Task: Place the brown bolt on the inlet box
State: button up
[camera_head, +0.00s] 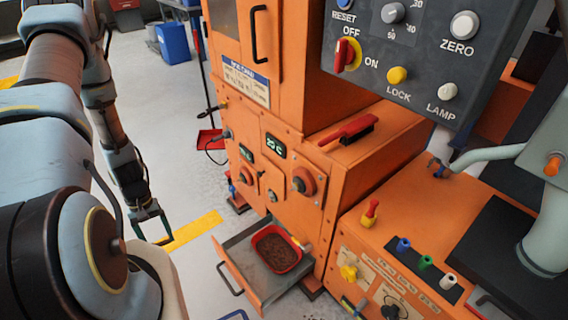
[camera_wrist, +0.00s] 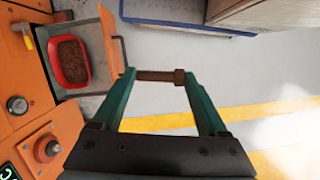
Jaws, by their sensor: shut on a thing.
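My gripper (camera_head: 152,226) hangs at the left of the orange machine in the head view, above the floor near the yellow stripe. In the wrist view its two green fingers (camera_wrist: 158,78) are shut on the brown bolt (camera_wrist: 160,76), which lies crosswise between the fingertips. The bolt is too small to make out in the head view. An orange box (camera_head: 395,152) projects from the machine, with a red-handled brush (camera_head: 348,130) on top. No label shows whether this is the inlet box. My gripper is well to the left of it and apart from it.
An open drawer (camera_head: 238,262) with a red tray (camera_head: 277,251) of brown granules juts out low; the drawer also shows in the wrist view (camera_wrist: 90,15). A dark control panel (camera_head: 420,60) overhangs the box. An orange bench (camera_head: 400,215) stands right. Floor around my gripper is clear.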

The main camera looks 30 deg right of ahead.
aim_at(417, 211)
jog(key=k+l, duration=1.25)
jog(key=k, duration=0.3)
